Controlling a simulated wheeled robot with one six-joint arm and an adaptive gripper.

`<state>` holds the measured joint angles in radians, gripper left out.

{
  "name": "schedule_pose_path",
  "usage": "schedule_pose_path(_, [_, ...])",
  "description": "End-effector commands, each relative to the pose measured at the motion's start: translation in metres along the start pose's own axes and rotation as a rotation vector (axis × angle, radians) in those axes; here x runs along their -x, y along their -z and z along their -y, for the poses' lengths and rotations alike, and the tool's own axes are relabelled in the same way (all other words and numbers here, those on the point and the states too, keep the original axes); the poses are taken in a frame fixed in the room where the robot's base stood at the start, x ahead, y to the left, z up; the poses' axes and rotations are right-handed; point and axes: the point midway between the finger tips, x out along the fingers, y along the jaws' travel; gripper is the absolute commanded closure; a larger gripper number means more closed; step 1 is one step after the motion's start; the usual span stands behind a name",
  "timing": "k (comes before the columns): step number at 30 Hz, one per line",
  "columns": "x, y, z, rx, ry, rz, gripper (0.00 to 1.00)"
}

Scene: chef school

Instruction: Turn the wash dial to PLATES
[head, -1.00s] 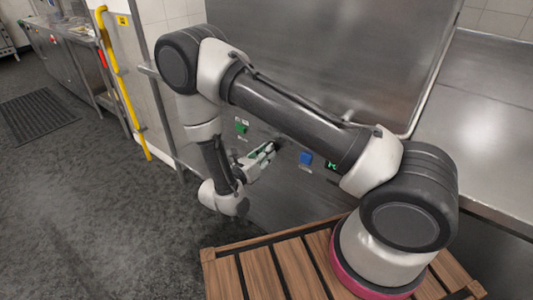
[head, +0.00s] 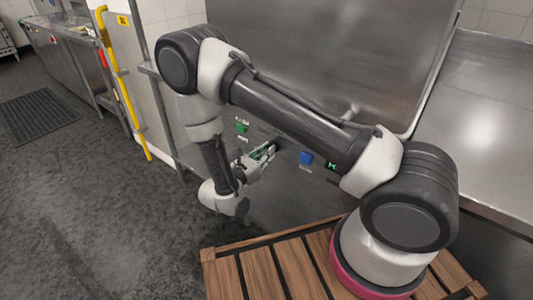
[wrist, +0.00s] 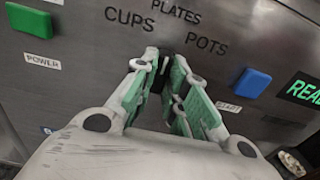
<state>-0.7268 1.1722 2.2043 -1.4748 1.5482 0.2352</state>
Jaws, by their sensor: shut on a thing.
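The wash dial (wrist: 167,88) is a dark knob on the steel front panel, mostly hidden between my fingers in the wrist view. The labels CUPS (wrist: 131,17), PLATES (wrist: 176,14) and POTS (wrist: 206,44) are arched above it. My gripper (wrist: 166,66) has its green-padded fingers on both sides of the dial and is shut on it. In the head view my gripper (head: 268,150) reaches the panel from the left. Which label the dial points at cannot be told.
A green button (wrist: 28,20) marked POWER is left of the dial. A blue button (wrist: 247,84) and a lit green display (wrist: 304,90) are to its right. A steel counter (head: 480,120) stands at the right.

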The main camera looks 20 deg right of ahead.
Motion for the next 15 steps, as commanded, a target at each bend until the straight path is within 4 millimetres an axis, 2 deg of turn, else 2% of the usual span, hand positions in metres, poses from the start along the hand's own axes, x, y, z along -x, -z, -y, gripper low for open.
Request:
schedule_pose_path(4, [0.0005,0.0009,-0.0001,0.001,-0.002,-0.002,1.0])
schedule_pose_path(5, [0.0005,0.0009,-0.0001,0.002,-0.002,-0.002,0.84])
schedule_pose_path(8, [0.0005,0.0007,-0.0001,0.002,-0.001,-0.002,0.66])
schedule_pose_path(15, [0.0002,0.0003,0.0,0.001,-0.001,-0.001,0.64])
